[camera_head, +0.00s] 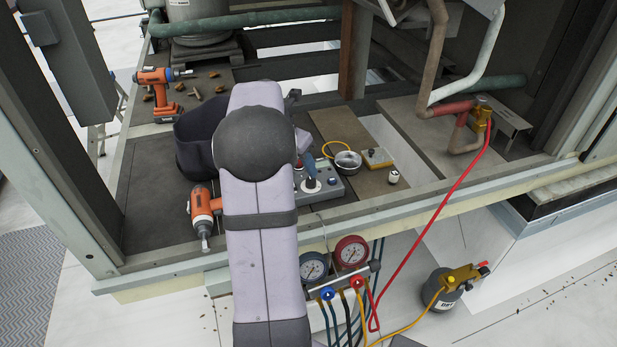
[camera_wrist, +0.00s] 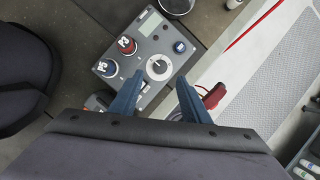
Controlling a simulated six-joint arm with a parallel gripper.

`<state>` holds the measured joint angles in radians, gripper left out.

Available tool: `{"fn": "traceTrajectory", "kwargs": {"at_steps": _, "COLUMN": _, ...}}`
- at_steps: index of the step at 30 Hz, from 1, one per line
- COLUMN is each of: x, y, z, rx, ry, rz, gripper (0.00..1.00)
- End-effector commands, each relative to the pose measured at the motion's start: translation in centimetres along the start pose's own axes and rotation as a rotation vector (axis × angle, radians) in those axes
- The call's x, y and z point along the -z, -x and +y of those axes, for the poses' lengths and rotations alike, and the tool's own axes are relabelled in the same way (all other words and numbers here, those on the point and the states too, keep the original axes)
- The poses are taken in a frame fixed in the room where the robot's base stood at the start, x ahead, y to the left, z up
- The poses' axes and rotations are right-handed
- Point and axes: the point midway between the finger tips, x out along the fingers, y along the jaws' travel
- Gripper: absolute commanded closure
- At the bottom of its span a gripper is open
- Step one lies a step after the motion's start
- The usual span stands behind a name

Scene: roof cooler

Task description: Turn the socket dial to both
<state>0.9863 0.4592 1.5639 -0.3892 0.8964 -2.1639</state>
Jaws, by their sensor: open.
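A grey control box (camera_wrist: 128,60) lies on the deck, with a round white dial (camera_wrist: 159,67) that has a dark pointer mark. The dial's labels are unreadable.
A dark bag (camera_head: 193,150) and an orange drill (camera_head: 205,213) lie left of the box. A metal dish (camera_head: 347,161) and a small jar (camera_head: 393,177) are to the right. Pressure gauges (camera_head: 352,252) with hoses hang in front. Another orange drill (camera_head: 158,92) stands further back.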

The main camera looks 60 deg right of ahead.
Motion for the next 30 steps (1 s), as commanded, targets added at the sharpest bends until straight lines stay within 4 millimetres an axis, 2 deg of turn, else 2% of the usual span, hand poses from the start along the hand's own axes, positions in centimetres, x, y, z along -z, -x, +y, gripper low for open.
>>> {"fn": "traceTrajectory", "kwargs": {"at_steps": 5, "x": 0.0, "y": -0.9, "z": 0.0, "rx": 0.002, "ry": -0.001, "rz": 0.002, "gripper": 0.57}}
{"fn": "traceTrajectory", "kwargs": {"at_steps": 18, "x": 0.0, "y": -6.2, "z": -0.1, "rx": 0.002, "ry": -0.002, "rz": 0.002, "gripper": 0.57}}
{"fn": "traceTrajectory", "kwargs": {"at_steps": 24, "x": 0.0, "y": -7.2, "z": 0.0, "rx": 0.000, "ry": -0.003, "rz": 0.001, "gripper": 0.57}}
{"fn": "traceTrajectory", "kwargs": {"at_steps": 30, "x": 0.0, "y": -7.3, "z": 0.0, "rx": -0.001, "ry": -0.003, "rz": 0.001, "gripper": 0.57}}
